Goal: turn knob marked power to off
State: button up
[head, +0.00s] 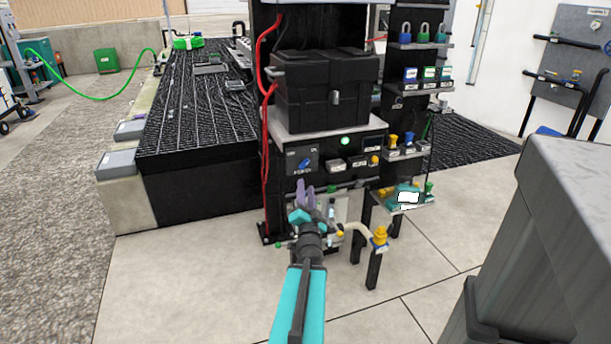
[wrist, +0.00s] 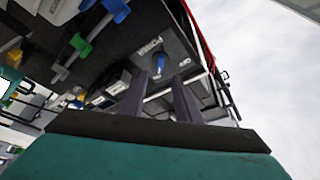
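The blue power knob (head: 305,164) sits on a dark panel (head: 292,158) at the left of the black cabinet's front. Its handle looks tilted, upper end to the right. Small white markings beside it are too small to read in the head view. In the wrist view the knob (wrist: 158,64) shows just beyond the fingertips, with the word POWER near it. My gripper (head: 306,193) is below and in front of the panel. In the wrist view my gripper (wrist: 159,78) has its two dark fingers apart, with nothing between them.
A black battery-like box (head: 327,88) stands on the shelf above the panel. Red cables (head: 266,140) run down the left. A green light (head: 345,141) and labelled switches (head: 335,164) are to the right. A pipe with a yellow fitting (head: 380,236) stands right of my arm.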

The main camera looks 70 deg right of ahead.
aim_at(304, 166)
jog(key=shift+w+d+r+b, duration=0.15)
jog(key=shift+d+b, duration=0.15)
jog(key=shift+b, duration=0.95)
jog(key=shift+w+d+f+b, duration=0.1)
jog(key=shift+d+b, duration=0.2)
jog(key=shift+b, duration=0.95)
jog(key=shift+b+x, duration=1.1)
jog(key=shift+x, duration=2.9)
jog(key=shift+r, duration=0.2)
